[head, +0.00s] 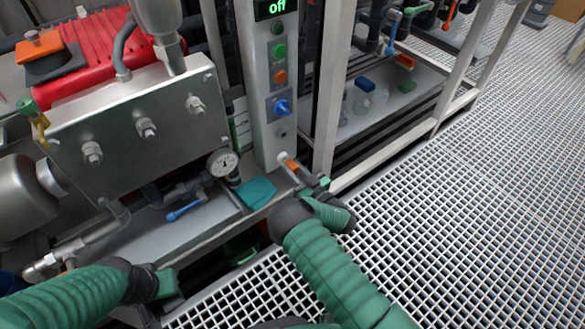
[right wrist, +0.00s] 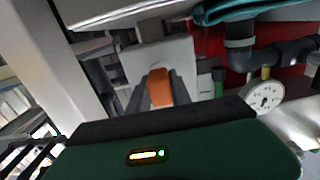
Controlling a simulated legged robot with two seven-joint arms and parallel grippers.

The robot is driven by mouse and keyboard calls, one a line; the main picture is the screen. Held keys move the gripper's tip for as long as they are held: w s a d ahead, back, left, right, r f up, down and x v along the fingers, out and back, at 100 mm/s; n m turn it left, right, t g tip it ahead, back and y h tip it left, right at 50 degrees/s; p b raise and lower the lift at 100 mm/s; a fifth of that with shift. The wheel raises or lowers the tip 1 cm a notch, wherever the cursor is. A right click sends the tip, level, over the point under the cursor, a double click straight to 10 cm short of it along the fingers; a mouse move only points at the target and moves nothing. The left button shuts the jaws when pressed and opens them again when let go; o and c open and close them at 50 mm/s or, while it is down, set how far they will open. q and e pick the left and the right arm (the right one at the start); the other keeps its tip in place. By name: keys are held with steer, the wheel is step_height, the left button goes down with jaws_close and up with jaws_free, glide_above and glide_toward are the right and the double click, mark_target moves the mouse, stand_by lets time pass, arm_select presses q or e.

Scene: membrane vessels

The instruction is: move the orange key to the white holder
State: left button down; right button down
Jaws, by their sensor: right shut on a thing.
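The orange key (head: 291,164) is low on the front of the grey control post, between the fingers of my right gripper (head: 299,174). In the right wrist view the orange key (right wrist: 160,88) shows between the two dark fingers. My right gripper is shut on it. A small white round piece, which looks like the white holder (head: 283,156), sits on the post right by the key's far end. I cannot tell whether the key touches it or sits in it. My left gripper (head: 170,287) is low at the left; its fingertips are not clear.
The control post (head: 258,100) carries an "off" display, several buttons and a blue knob (head: 282,107). A pressure gauge (head: 222,162) and a teal pad (head: 257,191) are left of my right gripper. A white frame post (head: 333,90) stands close on the right. Open grating floor (head: 460,210) lies beyond.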

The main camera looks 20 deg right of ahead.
steer(key=shift+p, duration=0.3)
steer(key=shift+w+a, duration=0.15)
steer(key=shift+w, duration=0.25)
stand_by(0.6)
steer(key=c, duration=1.1)
jaws_free()
steer(key=p+v, duration=1.3)
steer(key=v, duration=0.3)
steer(key=shift+s, duration=0.35)
